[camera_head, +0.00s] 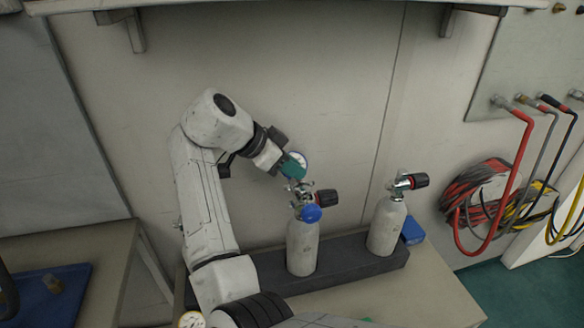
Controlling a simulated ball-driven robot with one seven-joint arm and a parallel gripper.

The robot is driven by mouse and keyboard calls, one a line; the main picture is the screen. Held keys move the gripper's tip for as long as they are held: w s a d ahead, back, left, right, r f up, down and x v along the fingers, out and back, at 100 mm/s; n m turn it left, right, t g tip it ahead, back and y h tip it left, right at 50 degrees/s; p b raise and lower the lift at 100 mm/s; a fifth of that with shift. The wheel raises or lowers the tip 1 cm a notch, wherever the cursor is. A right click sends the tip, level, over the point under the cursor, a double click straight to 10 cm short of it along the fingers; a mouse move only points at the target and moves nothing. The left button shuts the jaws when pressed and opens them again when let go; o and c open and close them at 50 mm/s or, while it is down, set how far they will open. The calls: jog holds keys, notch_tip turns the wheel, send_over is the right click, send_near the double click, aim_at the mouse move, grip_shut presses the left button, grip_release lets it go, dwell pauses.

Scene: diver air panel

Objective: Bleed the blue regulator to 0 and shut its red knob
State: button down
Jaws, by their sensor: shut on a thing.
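The left grey cylinder (303,247) stands upright in a dark rack. The blue regulator (311,214) sits at its neck, with metal fittings above. Its black knob with a red band (327,198) points right, clear of my jaws. A blue-rimmed gauge (302,159) shows partly behind my gripper; its reading is too small to make out. My gripper (295,171) has teal fingers and reaches down from the upper left. It is shut at the top of the regulator fittings, just above the knob. The fingers hide exactly which part they hold.
A second cylinder (385,226) with a black and red knob (420,181) stands to the right in the rack (345,252). A blue block (412,231) lies beside it. Hoses (490,197) hang at the right wall. The bench's front right is clear.

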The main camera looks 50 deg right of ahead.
jog(key=shift+f, duration=0.1)
jog(key=c, duration=1)
grip_release()
jog(key=v, duration=1.1)
